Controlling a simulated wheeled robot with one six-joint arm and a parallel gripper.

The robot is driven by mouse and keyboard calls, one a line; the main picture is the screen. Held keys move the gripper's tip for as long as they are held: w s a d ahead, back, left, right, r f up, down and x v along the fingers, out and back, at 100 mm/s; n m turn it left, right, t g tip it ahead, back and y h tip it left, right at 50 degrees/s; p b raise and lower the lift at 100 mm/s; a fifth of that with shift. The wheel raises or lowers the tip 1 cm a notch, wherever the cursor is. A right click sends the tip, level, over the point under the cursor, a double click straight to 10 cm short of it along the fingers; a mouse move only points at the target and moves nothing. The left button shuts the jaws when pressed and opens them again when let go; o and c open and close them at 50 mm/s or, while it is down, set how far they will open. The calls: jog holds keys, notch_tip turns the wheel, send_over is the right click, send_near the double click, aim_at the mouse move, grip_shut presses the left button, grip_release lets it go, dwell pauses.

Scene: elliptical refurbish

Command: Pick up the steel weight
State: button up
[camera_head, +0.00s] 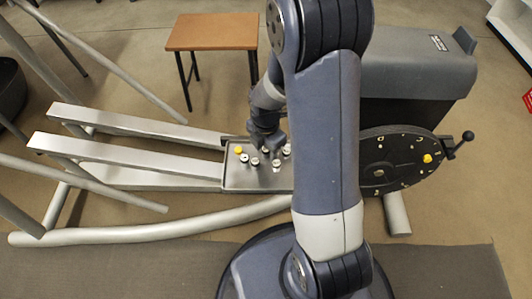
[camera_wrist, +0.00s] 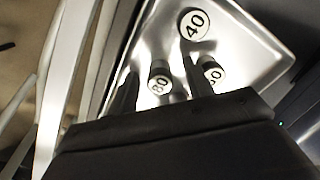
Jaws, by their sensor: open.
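Several small weights with numbered pale tops stand on a shallow steel tray (camera_head: 229,178) in the head view; which one is the steel weight I cannot tell. My gripper (camera_head: 268,147) reaches down over the tray, its tips among the weights. In the wrist view my gripper (camera_wrist: 160,70) is open. A dark-sided weight (camera_wrist: 158,83), its top reading 80 or 30, stands between its two dark fingers, apparently not gripped. A weight marked 40 (camera_wrist: 193,25) is beyond, and another weight (camera_wrist: 213,73) is just right of the right finger, its number partly hidden.
Grey elliptical rails (camera_head: 130,145) run left from the tray. A dark disc (camera_head: 395,160) with a crank stands at right, beside a grey housing (camera_head: 415,65). A yellow piece (camera_head: 238,150) sits at the tray's left. A wooden stool (camera_head: 212,32) stands behind.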

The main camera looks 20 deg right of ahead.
jog(key=shift+c, duration=0.6)
grip_shut()
